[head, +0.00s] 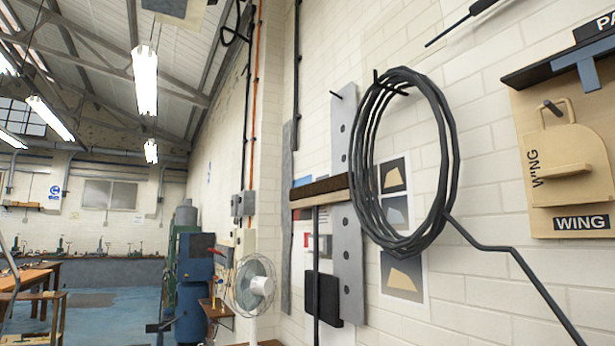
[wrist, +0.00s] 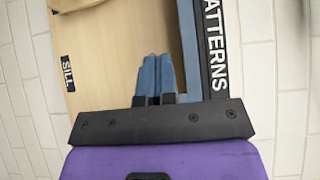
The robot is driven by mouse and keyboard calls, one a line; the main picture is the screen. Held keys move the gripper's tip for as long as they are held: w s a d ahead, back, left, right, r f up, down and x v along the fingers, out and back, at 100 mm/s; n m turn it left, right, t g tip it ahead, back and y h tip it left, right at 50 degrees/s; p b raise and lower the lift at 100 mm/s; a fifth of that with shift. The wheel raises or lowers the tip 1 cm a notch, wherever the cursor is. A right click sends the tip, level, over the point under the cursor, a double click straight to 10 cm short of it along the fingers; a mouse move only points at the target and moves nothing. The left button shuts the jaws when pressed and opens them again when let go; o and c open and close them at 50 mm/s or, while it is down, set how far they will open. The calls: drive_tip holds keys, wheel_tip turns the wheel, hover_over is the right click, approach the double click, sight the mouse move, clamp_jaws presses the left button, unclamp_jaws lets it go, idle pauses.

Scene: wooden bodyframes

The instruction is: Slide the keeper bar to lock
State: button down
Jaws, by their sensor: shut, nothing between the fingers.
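In the wrist view my gripper (wrist: 157,60) shows as two blue fingers, shut together and empty, in front of a pale wooden board (wrist: 105,50). A blue bar (wrist: 190,40) runs along the board's right side, beside a black strip lettered "PATTERNS" (wrist: 216,50). The fingers are left of this bar, with a visible gap. In the head view a blue T-shaped piece (head: 588,68) sits under a dark rail (head: 545,70) at the upper right; it is likely the keeper bar. My gripper does not show there. The bar's far end is out of view.
The wooden board (head: 537,208) in the head view holds a pale wing-shaped pattern (head: 566,155) on a peg. A black coil (head: 440,150) hangs left of it. A fan (head: 252,285) and blue machine (head: 190,270) stand further left. Open floor (head: 115,320) shows at lower left.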

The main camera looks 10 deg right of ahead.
drive_tip(key=shift+w, duration=0.1)
drive_tip(key=w+a+x, duration=0.1)
drive_tip(key=a+x, duration=0.1)
drive_tip(key=x, duration=1)
drive_tip(key=shift+w, duration=0.5)
drive_tip(key=shift+a, duration=0.1)
drive_tip(key=w+a, duration=0.2)
drive_tip(key=w, duration=0.5)
drive_tip(key=shift+w+a, duration=0.25)
drive_tip(key=shift+w, duration=0.05)
